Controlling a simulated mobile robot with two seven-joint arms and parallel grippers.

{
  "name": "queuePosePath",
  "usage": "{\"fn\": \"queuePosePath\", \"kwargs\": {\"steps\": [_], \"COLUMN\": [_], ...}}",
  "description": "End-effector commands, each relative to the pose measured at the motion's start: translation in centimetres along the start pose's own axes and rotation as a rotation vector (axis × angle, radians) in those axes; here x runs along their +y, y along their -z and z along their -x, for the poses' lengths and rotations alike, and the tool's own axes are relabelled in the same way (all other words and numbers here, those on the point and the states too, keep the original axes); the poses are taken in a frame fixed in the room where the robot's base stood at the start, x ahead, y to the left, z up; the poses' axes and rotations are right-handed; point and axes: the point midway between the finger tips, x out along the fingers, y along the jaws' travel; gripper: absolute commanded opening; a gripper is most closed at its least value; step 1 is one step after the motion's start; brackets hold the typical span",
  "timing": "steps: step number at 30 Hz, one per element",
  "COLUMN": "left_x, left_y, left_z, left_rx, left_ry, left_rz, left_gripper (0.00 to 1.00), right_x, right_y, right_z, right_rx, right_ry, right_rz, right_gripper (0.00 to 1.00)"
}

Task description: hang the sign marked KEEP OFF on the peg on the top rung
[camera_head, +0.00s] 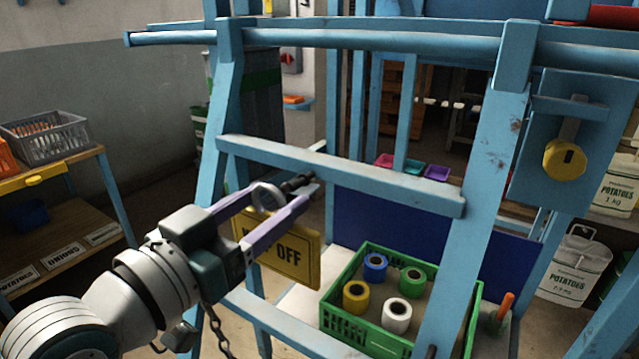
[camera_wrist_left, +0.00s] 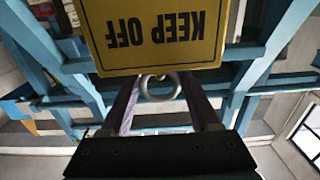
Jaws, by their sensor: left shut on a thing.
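The yellow KEEP OFF sign (camera_head: 300,264) hangs below my left gripper (camera_head: 288,192), its left part hidden behind the gripper. A grey ring (camera_head: 268,196) above the sign sits between the two purple fingers, and the gripper is shut on it. In the left wrist view the sign (camera_wrist_left: 155,35) appears upside down, with the ring (camera_wrist_left: 160,88) between the fingers. A dark peg (camera_head: 298,183) shows close to the fingertips, in front of the blue rung (camera_head: 390,188). I cannot tell whether the ring is around the peg. My right gripper is out of view.
Blue posts and rails frame the rung. A green crate (camera_head: 365,334) with several coloured rolls stands behind, low. A yellow round tag (camera_head: 564,159) hangs on a blue panel at the right. A shelf with a grey basket (camera_head: 45,137) stands at the left.

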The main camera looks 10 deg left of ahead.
Motion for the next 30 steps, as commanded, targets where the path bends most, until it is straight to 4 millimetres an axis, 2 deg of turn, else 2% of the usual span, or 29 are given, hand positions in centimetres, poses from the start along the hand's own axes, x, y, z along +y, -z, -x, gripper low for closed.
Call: {"fn": "queuePosePath", "kwargs": {"steps": [21,30], "left_x": [0.0,0.0], "left_y": [0.0,0.0], "left_z": [-1.5,-1.5], "left_rx": [0.001,0.001], "left_ry": [0.0,0.0], "left_rz": [0.001,0.0], "left_gripper": [0.13,0.13], "right_x": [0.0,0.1], "right_y": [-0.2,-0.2], "right_z": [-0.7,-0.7], "right_rx": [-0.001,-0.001], "right_ry": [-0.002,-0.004], "right_rz": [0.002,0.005], "right_gripper": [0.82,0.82]}}
